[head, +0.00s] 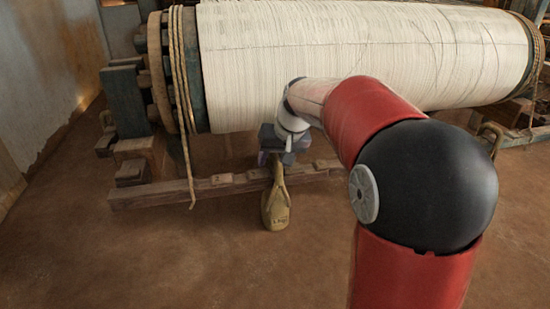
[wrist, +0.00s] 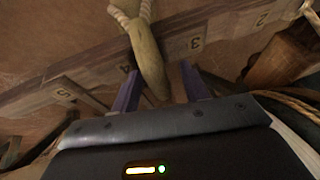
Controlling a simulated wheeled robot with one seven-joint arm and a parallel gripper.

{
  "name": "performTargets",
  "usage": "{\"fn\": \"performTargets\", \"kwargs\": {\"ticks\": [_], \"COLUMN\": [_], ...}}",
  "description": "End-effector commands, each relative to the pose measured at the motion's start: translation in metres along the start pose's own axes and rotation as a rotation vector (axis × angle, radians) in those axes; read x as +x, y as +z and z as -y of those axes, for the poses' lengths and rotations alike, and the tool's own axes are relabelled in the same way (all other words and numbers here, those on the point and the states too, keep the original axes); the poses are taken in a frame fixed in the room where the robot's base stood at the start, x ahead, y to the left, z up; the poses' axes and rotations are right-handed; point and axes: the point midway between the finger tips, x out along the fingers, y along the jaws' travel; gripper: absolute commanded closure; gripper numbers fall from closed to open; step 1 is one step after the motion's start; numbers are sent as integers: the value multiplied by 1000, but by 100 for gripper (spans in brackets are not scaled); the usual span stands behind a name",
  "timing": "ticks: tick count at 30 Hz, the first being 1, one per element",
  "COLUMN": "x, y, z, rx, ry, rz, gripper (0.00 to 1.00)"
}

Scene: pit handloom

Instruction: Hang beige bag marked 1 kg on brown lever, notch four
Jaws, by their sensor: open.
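The beige bag (head: 276,212) hangs upright below my gripper, with its lower part close to the floor. Its marking is too small to read. The brown lever (head: 150,197) runs left to right at the strap's height. In the wrist view the lever (wrist: 222,27) carries labels 2, 3, 4 and 5; the 4 is partly hidden by a finger. The bag's strap (wrist: 147,55) crosses the lever between labels 3 and 4, nearer 4. My gripper (wrist: 160,88) is open, a finger on each side of the strap. I cannot tell whether the strap sits in the notch.
A large roll of white warp (head: 350,55) lies just above and behind the lever. A rope (head: 185,110) hangs across the lever's left part. A dark wooden post (head: 124,103) stands at the left. The earthen floor (head: 150,260) in front is clear.

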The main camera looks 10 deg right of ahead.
Motion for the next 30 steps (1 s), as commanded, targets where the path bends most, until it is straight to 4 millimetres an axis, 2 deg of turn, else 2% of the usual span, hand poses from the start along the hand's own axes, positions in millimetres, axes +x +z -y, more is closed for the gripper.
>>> {"fn": "performTargets", "kwargs": {"ticks": [2, 5, 12, 20, 23, 25, 30], "x": [1, -8, -51, -80, -92, -103, -124], "y": [2, 1, 0, 4, 22, 46, 129], "z": [-1, -1, 0, 1, 6, 9, 14], "rx": [2, 2, 1, -1, -7, -13, -36], "ry": [1, 1, 1, 3, 16, 34, 91], "rz": [7, 5, -1, -2, -8, -16, -44], "gripper": [54, 54, 54, 54, 54, 54, 54]}}
